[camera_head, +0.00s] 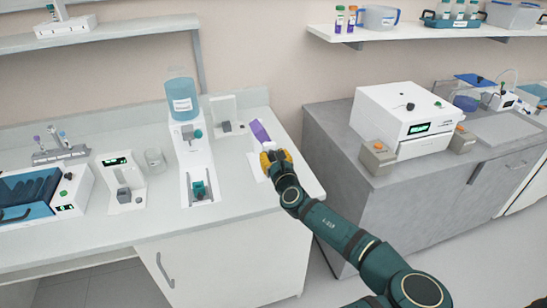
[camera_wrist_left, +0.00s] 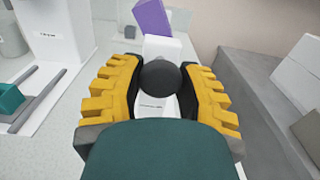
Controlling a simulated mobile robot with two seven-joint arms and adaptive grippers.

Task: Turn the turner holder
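The turner is a small white device at the right end of the left counter, with a tilted purple block (camera_head: 260,132) on its white body. The block also shows at the top of the left wrist view (camera_wrist_left: 153,18). A round black knob (camera_wrist_left: 160,75) stands in front of the white body. My left gripper (camera_head: 275,160) is at this device and hides much of it in the head view. In the left wrist view its yellow fingers (camera_wrist_left: 160,82) flank the knob, their dark inner pads seeming to touch both sides. My right gripper is not in view.
A white dispenser with a blue bottle (camera_head: 183,100) stands left of the gripper. A small white device (camera_head: 122,180) and a glass beaker (camera_head: 154,160) are farther left. A white box machine (camera_head: 405,115) sits on the grey cabinet to the right, across a gap.

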